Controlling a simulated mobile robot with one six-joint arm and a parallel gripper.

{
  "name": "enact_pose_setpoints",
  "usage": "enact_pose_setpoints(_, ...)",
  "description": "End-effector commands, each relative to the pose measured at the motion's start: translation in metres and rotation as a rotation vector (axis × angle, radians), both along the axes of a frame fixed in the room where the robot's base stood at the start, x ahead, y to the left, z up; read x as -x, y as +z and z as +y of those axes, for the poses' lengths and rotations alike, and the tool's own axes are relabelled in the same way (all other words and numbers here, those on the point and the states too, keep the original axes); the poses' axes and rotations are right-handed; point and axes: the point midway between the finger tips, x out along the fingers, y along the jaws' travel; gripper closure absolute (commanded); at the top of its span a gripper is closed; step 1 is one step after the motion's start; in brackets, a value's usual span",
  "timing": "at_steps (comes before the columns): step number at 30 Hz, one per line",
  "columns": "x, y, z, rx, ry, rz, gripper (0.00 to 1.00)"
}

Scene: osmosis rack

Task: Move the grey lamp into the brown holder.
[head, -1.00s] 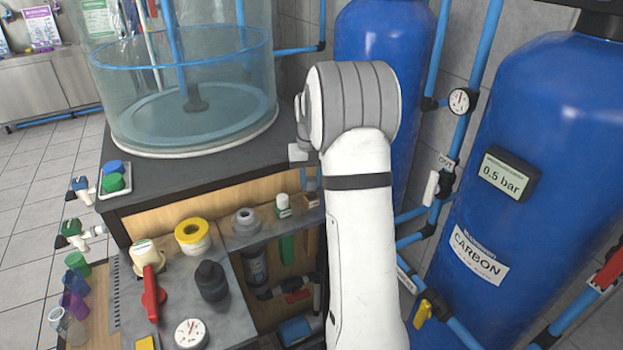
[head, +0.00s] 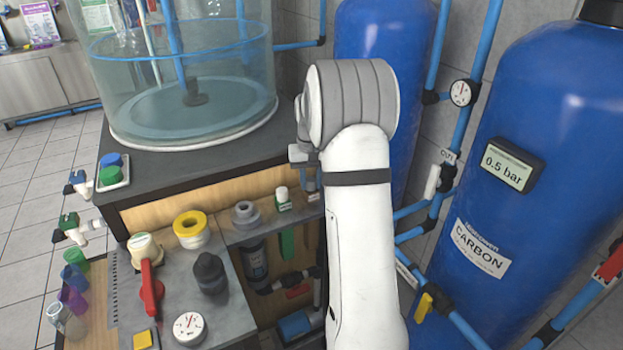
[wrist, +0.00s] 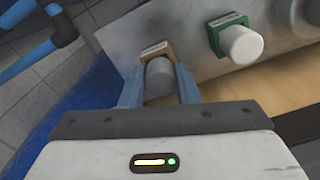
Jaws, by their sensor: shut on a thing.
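In the wrist view, my gripper (wrist: 159,80) has its two blue-grey fingers shut on the grey lamp (wrist: 159,76), a rounded grey cylinder. The brown holder (wrist: 153,50), a small tan block with a pale label, shows right behind the lamp at the shelf edge. The lamp overlaps the holder in this view, and I cannot tell whether it is seated in it or only in front of it. In the head view, my arm hides most of the gripper, lamp and holder.
A green holder with a white cap (wrist: 240,43) stands just right of the brown one; it also shows in the head view (head: 284,199). Blue pipes and the carbon tank (head: 540,150) stand right.

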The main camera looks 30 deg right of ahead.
Motion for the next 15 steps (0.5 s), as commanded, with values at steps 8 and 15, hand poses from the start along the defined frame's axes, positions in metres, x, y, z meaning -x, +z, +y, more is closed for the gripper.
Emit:
enact_pose_setpoints(8, 0.0000, -0.0023, 0.0000, 0.000, 0.000, 0.000, 0.57)
enact_pose_setpoints(15, 0.0000, -0.0022, 0.0000, 0.000, 0.000, 0.000, 0.46)
